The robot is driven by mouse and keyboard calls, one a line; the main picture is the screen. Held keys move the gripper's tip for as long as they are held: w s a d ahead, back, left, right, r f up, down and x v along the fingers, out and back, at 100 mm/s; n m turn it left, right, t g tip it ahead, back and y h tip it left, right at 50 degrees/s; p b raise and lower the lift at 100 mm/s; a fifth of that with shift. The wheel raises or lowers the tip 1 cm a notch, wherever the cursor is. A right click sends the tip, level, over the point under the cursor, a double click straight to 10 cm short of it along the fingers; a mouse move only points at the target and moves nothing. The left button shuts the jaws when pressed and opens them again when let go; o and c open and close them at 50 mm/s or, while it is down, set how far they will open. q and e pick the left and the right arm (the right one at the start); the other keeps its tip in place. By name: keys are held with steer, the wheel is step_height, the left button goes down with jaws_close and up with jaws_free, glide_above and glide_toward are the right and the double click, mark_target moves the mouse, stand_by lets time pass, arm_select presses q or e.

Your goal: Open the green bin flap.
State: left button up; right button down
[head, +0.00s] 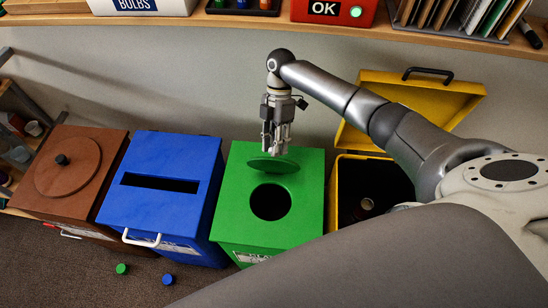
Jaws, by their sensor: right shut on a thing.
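The green bin (236,219) stands on the floor in the middle of the head view, with a round dark hole (270,202) in its top. The round green flap (267,170) is off the hole, above its far edge and below my right gripper. My right gripper (272,150) points down and is shut on the flap. The exact contact is small and hard to make out. My left gripper is not in view.
A blue slotted bin (160,210) and a brown round-lidded bin (72,205) stand to the left. A yellow bin (345,200) with its lid (440,95) raised is on the right. A shelf (230,20) runs above. Green (122,269) and blue (168,279) caps lie on the floor.

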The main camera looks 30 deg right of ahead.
steer(key=shift+w+d+f+g+y+b, duration=0.4)
steer(key=shift+w+d+f+g+b, duration=0.25)
steer(key=shift+b, duration=1)
steer(key=shift+w+d+f+g+y+b, duration=0.45)
steer(key=shift+w+f+g+b, duration=0.4)
steer(key=shift+b, duration=0.75)
steer(key=shift+w+r, duration=0.15)
steer(key=c, duration=1.4)
jaws_free()
steer(key=shift+c, duration=0.2)
steer(key=o, duration=0.3)
steer(key=shift+w+a, duration=0.15)
steer(key=shift+w, duration=0.1)
steer(key=shift+o, duration=0.2)
steer(key=shift+s+d, duration=0.1)
steer(key=shift+d, duration=0.2)
steer(key=shift+r, duration=0.15)
